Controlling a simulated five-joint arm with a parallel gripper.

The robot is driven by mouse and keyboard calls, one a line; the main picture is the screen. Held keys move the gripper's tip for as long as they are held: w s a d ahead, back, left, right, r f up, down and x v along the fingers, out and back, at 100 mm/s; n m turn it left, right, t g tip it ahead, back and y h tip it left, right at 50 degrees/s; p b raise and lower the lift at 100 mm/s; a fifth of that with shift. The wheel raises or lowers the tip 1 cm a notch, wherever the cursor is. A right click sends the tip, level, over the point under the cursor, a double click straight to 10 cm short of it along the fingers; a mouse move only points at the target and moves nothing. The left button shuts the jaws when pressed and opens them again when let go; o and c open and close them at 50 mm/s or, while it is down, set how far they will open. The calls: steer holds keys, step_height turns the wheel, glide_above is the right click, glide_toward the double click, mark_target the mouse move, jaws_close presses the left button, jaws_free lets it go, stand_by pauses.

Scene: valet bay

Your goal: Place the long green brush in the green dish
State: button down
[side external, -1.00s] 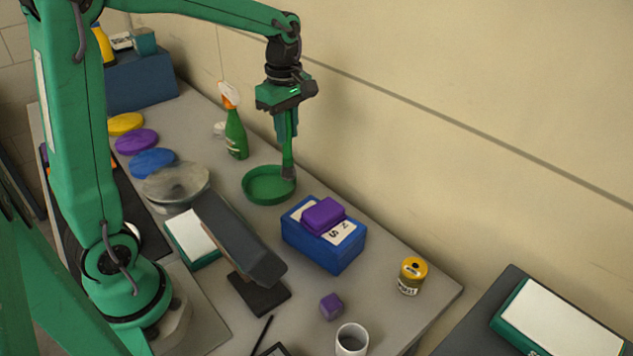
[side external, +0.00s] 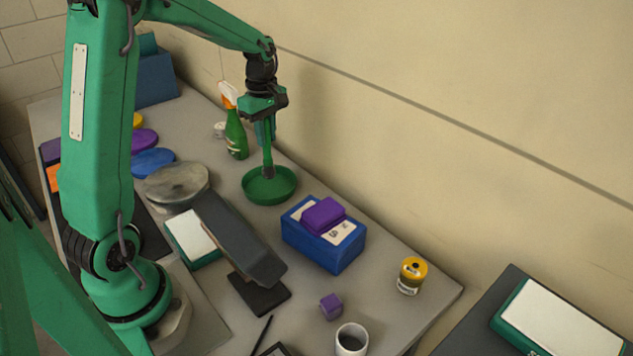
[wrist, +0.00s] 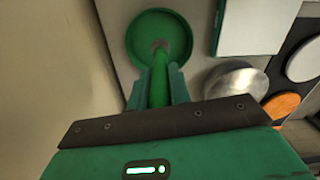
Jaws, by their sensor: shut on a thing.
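The long green brush (side external: 267,156) hangs nearly upright from my gripper (side external: 266,138), which is shut on its upper handle. The brush's lower end is over the inside of the round green dish (side external: 292,188). I cannot tell whether it touches the dish floor. In the wrist view, the brush (wrist: 159,80) runs between my gripper's fingers (wrist: 158,92), and its grey tip lies inside the outline of the dish (wrist: 138,40).
A green spray bottle (side external: 236,138) stands close behind the dish. A blue box (side external: 322,248) with a purple block (side external: 323,215) on top stands to the right. A grey round lid-like thing (side external: 177,182) and a dark slanted panel (side external: 238,238) are to the left. The wall is close behind.

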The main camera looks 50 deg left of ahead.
mark_target(266, 148)
steer(key=shift+w+a+f, duration=0.1)
steer(key=shift+a+f, duration=0.2)
steer(key=shift+a, duration=0.2)
steer(key=shift+f, duration=2)
steer(key=c, duration=1.3)
jaws_free()
steer(key=shift+f, duration=0.1)
step_height(266, 148, up, 12)
steer(key=shift+r, duration=0.15)
